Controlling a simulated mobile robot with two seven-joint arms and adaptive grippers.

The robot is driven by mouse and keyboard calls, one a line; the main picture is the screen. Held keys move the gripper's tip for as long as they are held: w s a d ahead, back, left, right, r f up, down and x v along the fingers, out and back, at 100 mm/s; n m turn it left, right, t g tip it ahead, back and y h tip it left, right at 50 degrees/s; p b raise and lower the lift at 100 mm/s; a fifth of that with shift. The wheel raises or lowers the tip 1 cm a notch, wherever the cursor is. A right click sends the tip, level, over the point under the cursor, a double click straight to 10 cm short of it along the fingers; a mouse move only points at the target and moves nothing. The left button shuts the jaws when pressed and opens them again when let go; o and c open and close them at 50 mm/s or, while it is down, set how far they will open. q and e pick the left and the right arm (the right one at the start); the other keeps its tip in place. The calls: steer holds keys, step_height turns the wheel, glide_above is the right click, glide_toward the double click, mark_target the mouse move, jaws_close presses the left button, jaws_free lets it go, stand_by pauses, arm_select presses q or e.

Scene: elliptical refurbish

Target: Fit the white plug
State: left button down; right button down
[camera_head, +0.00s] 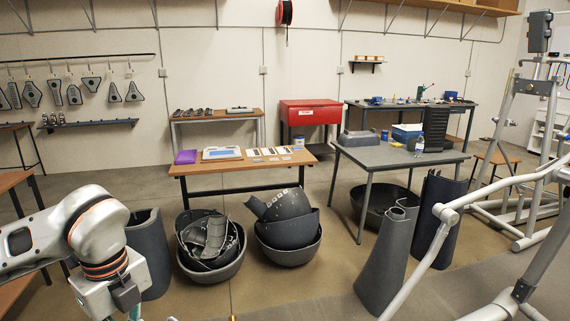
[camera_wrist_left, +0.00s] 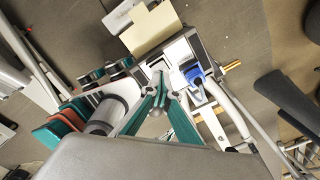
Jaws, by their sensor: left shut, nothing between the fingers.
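My left gripper (camera_wrist_left: 162,86), with teal fingers, shows in the left wrist view. Its fingers are shut with nothing between them. It is in front of a grey metal box (camera_wrist_left: 203,55). A small white and blue piece (camera_wrist_left: 194,74) sits at the box, just right of the fingertips in the picture. I cannot tell whether this piece is the white plug, or whether the fingers touch it. In the head view my left gripper (camera_head: 127,300) is at the bottom left, partly cut off by the frame edge. My right gripper is not in view.
A beige block (camera_wrist_left: 150,28) and a brass rod (camera_wrist_left: 232,65) are by the metal box. In the head view a wooden bench (camera_head: 225,168), a grey table (camera_head: 375,157) and dark tubs (camera_head: 290,252) stand ahead. Metal frame tubes (camera_head: 480,195) fill the right side.

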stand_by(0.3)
arm_select(q)
steer(key=shift+r+p, duration=1.65)
steer(key=shift+r, duration=0.75)
steer(key=shift+r+p, duration=0.7)
steer(key=shift+r, duration=0.45)
steer(key=shift+f, duration=0.1)
